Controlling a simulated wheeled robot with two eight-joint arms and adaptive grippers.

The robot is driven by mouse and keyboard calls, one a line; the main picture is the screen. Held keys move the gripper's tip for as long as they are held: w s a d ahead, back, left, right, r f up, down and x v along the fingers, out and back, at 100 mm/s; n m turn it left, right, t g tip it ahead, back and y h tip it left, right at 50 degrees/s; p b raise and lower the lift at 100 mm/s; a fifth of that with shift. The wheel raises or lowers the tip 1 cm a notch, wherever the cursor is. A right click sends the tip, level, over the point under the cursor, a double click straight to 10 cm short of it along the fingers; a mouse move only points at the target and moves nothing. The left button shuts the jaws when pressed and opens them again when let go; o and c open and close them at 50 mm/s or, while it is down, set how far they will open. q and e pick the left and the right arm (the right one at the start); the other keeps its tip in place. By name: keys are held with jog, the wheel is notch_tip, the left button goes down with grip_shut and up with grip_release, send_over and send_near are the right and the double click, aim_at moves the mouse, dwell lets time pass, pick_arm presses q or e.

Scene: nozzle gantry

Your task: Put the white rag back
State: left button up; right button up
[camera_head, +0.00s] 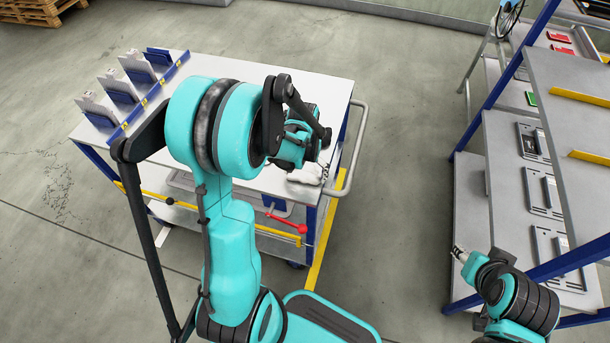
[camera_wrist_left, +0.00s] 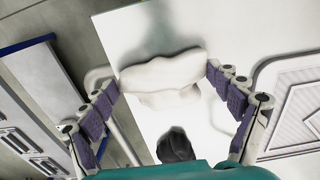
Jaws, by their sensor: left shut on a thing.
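The white rag (camera_head: 303,177) is at the right end of the white-topped cart, near its push handle. In the left wrist view the rag (camera_wrist_left: 163,75) is a bunched, folded strip spanning the space between the two fingers. My left gripper (camera_wrist_left: 165,82) is shut on the rag, with one purple-padded finger at each end. In the head view the left gripper (camera_head: 318,165) is partly hidden by my arm. I cannot tell whether the rag touches the cart top. My right gripper (camera_head: 459,254) is at the lower right, away from the rag, its fingers too small to read.
The cart top (camera_head: 235,80) is mostly clear. A blue rack with upright grey plates (camera_head: 120,90) stands along its left edge. The cart's handle (camera_head: 352,150) curves out at the right. A shelf rack (camera_head: 470,190) with metal parts stands at the right, with open floor between.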

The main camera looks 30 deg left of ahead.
pick_arm(q)
jog(key=shift+f, duration=0.2)
jog(key=o, duration=0.9)
jog(key=shift+c, duration=0.2)
